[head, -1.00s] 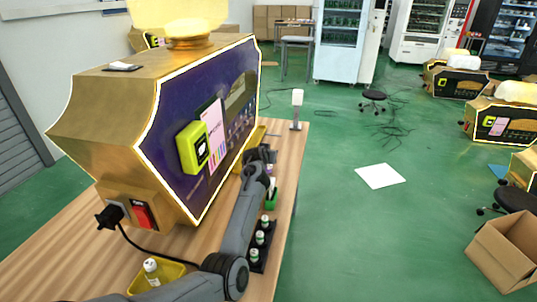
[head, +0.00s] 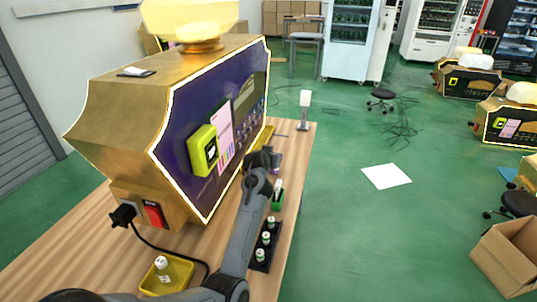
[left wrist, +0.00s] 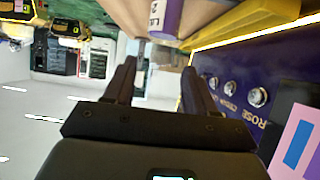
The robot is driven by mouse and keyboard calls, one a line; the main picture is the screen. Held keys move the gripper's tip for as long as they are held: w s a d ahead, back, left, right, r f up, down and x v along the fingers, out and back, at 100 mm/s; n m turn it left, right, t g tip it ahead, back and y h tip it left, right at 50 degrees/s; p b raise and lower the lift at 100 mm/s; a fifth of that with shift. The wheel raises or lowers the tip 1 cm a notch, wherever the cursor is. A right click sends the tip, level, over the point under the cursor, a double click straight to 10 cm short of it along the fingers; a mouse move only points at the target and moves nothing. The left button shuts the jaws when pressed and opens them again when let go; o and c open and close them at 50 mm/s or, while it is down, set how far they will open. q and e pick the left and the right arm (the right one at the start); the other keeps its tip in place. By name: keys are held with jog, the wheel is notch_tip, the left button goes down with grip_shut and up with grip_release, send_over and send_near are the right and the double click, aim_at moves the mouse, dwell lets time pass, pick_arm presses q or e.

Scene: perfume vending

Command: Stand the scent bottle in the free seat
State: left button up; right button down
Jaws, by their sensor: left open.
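A white-capped bottle (head: 162,264) stands in a small yellow tray (head: 188,275) at the near left of the table. A black rack (head: 271,250) right of my left arm holds several small bottles with green bands and pale caps (head: 266,237). I cannot tell which of its seats is free. My left gripper (head: 262,160) is beside the machine's front, partly hidden by its own arm. In the left wrist view its fingers (left wrist: 158,72) are apart with nothing between them. A purple cylinder with a pale lettered label (left wrist: 165,18) lies beyond the fingertips. My right gripper is not in view.
The gold and purple vending machine (head: 190,135) fills the table's left side, with a yellow ledge (left wrist: 250,22) along its front. A green holder (head: 277,203) stands beyond the rack. A white-topped stand (head: 304,108) is at the far table edge. A black cable crosses the near table.

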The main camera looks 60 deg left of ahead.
pick_arm(q)
jog(key=shift+o, duration=0.2)
jog(key=p+v, duration=0.1)
jog(key=v, duration=0.2)
jog(key=shift+s+d+r, duration=0.2)
jog(key=shift+r, duration=0.05)
jog(key=shift+o, duration=1.4)
jog(key=shift+s+d+r, duration=0.15)
jog(key=shift+s+d, duration=0.15)
jog(key=shift+s, duration=0.1)
